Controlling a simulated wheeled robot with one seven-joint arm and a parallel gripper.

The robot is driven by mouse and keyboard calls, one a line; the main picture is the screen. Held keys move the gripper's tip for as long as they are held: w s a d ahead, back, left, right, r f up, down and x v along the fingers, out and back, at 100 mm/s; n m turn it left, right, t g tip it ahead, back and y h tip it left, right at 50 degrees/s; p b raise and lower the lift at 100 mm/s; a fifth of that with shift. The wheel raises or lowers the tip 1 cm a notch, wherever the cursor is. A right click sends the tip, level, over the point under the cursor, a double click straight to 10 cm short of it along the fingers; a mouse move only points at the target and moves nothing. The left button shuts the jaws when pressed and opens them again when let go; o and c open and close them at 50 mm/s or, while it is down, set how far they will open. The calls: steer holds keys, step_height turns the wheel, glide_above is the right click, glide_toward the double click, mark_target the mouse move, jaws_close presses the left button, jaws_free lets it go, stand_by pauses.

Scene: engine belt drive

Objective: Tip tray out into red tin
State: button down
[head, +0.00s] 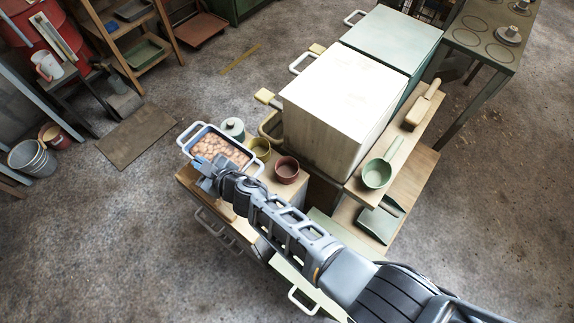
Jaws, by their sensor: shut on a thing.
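The tray (246,159) is a dark blue-rimmed rectangle with pale handles at its ends, full of many small pinkish-brown round pieces (216,146). It looks about level. My gripper (207,168) is shut on the tray's near side; the fingertips are partly hidden by my own wrist. The red tin (287,168) is a small open round pot on the wooden top, right of the tray. Its visible inside looks empty. I cannot tell how high the tray is above the top.
A yellow tin (260,147) stands between tray and red tin. A grey-green lidded pot (233,127) stands behind the tray. A large pale cabinet (335,110) rises right of the tins. A green ladle (377,173) lies on the shelf. Open floor lies to the left.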

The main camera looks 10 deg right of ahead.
steer(key=shift+s+d+r+m+t+y+b, duration=0.15)
steer(key=shift+d+r+m+t+y+b, duration=0.3)
steer(key=shift+d+r+b, duration=0.3)
steer(key=shift+s+d+r+m+t+y+b, duration=0.2)
steer(key=shift+d+r+y+b, duration=0.35)
steer(key=shift+d+r, duration=0.25)
steer(key=shift+s+d+r+m+t+y+b, duration=0.15)
steer(key=shift+d+r+m+t+y+b, duration=0.15)
steer(key=shift+d+r+y+b, duration=0.4)
steer(key=shift+d+r, duration=0.15)
steer(key=shift+d, duration=0.1)
steer(key=shift+s+d+r+m+t+b, duration=0.25)
steer(key=shift+d+r+t+b, duration=0.25)
steer(key=shift+d, duration=0.15)
steer(key=shift+d+r+y, duration=0.3)
steer(key=shift+d+r, duration=0.15)
steer(key=shift+r, duration=0.1)
steer(key=shift+s+d+r+m+t+y+b, duration=0.25)
steer(key=shift+d+r+m+t+y+b, duration=0.3)
steer(key=shift+d+r, duration=0.4)
steer(key=shift+s+d+r+m+t+y+b, duration=0.25)
steer(key=shift+d+r+m+t+b, duration=0.5)
steer(key=shift+b, duration=1.15)
steer(key=shift+s+d+r+m+t+y+b, duration=0.1)
steer(key=shift+d+r+m+t+y+b, duration=0.4)
steer(key=shift+b, duration=1.35)
